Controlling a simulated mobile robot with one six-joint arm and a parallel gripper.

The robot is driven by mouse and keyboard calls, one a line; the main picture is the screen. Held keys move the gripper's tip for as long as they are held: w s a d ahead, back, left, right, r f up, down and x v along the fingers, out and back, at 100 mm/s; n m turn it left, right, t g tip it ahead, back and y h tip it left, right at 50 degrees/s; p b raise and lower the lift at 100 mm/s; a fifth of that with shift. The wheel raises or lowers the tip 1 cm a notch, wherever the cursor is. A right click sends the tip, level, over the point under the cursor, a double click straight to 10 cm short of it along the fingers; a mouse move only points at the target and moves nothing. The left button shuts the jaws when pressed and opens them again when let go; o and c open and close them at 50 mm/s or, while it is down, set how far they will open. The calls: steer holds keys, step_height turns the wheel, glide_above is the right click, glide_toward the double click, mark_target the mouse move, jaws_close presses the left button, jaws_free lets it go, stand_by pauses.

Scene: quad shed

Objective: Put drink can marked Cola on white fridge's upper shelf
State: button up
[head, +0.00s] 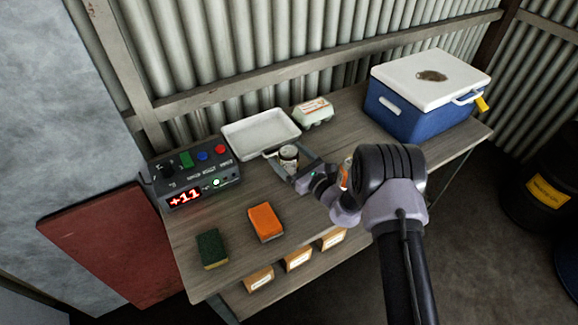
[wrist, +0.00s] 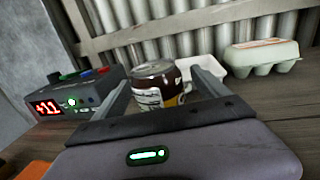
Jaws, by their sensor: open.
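A drink can (wrist: 158,86) stands upright on the wooden workbench, dark brown with a white and yellow label; its lettering is too small to read. In the head view the can (head: 288,155) shows beside the white tray, partly covered by my gripper. My gripper (head: 282,163) is open, with its two fingers on either side of the can. In the wrist view my gripper (wrist: 160,85) has the can between its fingers, with no clear contact. The white fridge and its upper shelf cannot be made out in either view.
A white tray (head: 258,133) and an egg carton (head: 313,112) stand behind the can. A control box (head: 192,179) reading +11 is at left. An orange sponge (head: 265,222) and a green sponge (head: 211,248) lie in front. A blue cooler (head: 405,112) with a white lid stands at right.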

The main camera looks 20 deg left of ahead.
steer(key=x, duration=0.3)
steer(key=shift+a+f+b, duration=0.15)
steer(key=shift+b, duration=0.2)
jaws_close()
steer(key=shift+r+p, duration=0.3)
steer(key=shift+r, duration=0.1)
step_height(320, 180, up, 3)
steer(key=shift+s+r+p, duration=0.1)
steer(key=shift+r+p, duration=0.1)
steer(key=shift+p, duration=0.75)
steer(key=s+a+r+p+v, duration=0.1)
steer(key=p+v, duration=0.2)
steer(key=v, duration=1.3)
steer(key=d+r+m+t+h, duration=0.3)
steer(key=d+h, duration=0.4)
steer(key=d, duration=0.6)
steer(key=d+r+m+t+h, duration=0.3)
steer(key=d+m+t+h, duration=0.2)
steer(key=d, duration=0.8)
steer(key=m+h, duration=0.3)
steer(key=shift+s+r+m, duration=0.25)
steer(key=shift+r+m, duration=0.05)
steer(key=shift+r, duration=0.1)
